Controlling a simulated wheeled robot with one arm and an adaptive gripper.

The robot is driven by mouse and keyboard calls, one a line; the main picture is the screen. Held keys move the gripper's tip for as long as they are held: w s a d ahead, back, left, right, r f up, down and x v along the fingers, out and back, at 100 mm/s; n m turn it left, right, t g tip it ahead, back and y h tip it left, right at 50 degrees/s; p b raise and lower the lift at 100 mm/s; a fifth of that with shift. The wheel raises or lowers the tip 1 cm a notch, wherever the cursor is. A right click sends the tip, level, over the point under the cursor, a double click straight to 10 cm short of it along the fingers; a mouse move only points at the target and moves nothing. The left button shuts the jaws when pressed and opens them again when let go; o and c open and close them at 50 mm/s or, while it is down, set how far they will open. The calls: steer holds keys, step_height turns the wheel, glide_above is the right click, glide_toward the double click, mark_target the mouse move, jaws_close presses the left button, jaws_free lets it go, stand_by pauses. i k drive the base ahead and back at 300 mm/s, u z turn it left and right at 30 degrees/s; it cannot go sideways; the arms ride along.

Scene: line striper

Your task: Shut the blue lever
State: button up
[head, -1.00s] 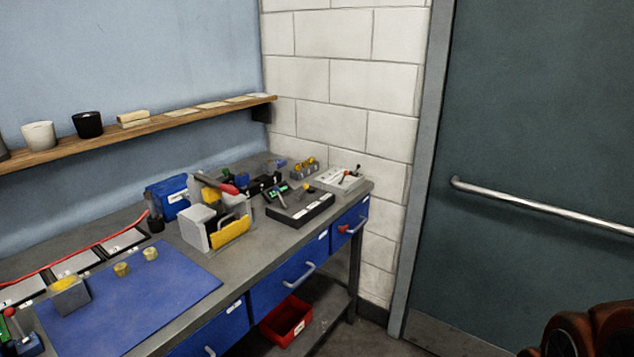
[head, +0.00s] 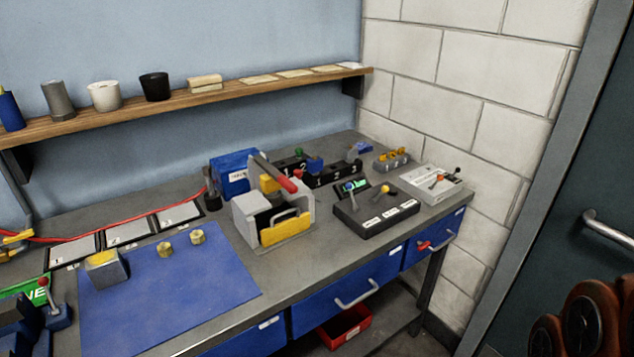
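A black control box (head: 376,219) with white labels stands on the workbench, right of the middle. A small blue-tipped lever (head: 350,187) rises near its left side, in front of a small green-lit display. A yellow-tipped lever (head: 384,190) stands to its right on the same box. The blue one is too small for me to tell whether it is open or shut. My gripper is not in view; only brown and black rounded parts, apparently of my arm, show at the lower right, well away from the box.
A grey press-like fixture with a yellow front (head: 285,231) stands left of the box. A grey panel with small levers (head: 432,185) is to its right. A blue mat (head: 170,290) covers the front left. Blue drawers (head: 348,290) have protruding handles. A door (head: 600,150) is at the right.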

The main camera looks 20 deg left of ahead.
mark_target(349, 185)
steer(key=u, duration=0.7)
steer(key=i, duration=0.7)
steer(key=u, duration=0.75)
steer(key=i, duration=0.45)
steer(key=z, duration=0.05)
